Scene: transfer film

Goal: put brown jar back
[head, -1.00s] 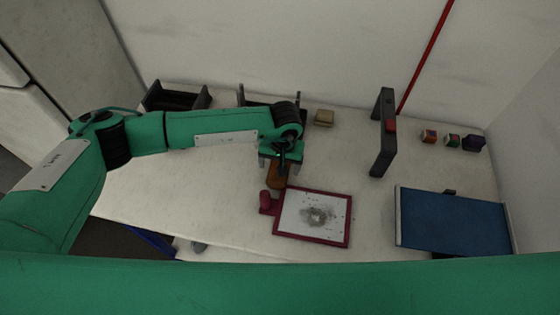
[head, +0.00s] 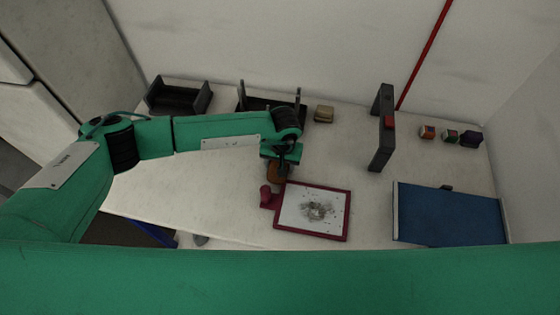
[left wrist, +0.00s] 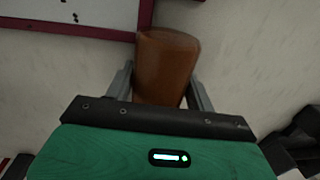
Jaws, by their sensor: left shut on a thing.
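The brown jar (left wrist: 166,62) is between the two fingers of my left gripper (left wrist: 163,88), which is shut on it. In the head view the jar (head: 277,174) hangs under my left gripper (head: 281,161), just above and left of a red-framed white board (head: 313,211). The gripper partly hides the jar in the head view. I cannot tell whether the jar touches the table. My right gripper is not in view.
Two dark open holders stand at the back, one at left (head: 180,99) and one behind my left gripper (head: 257,102). A dark upright frame (head: 382,130), small blocks (head: 450,136) and a blue panel (head: 450,214) are at right.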

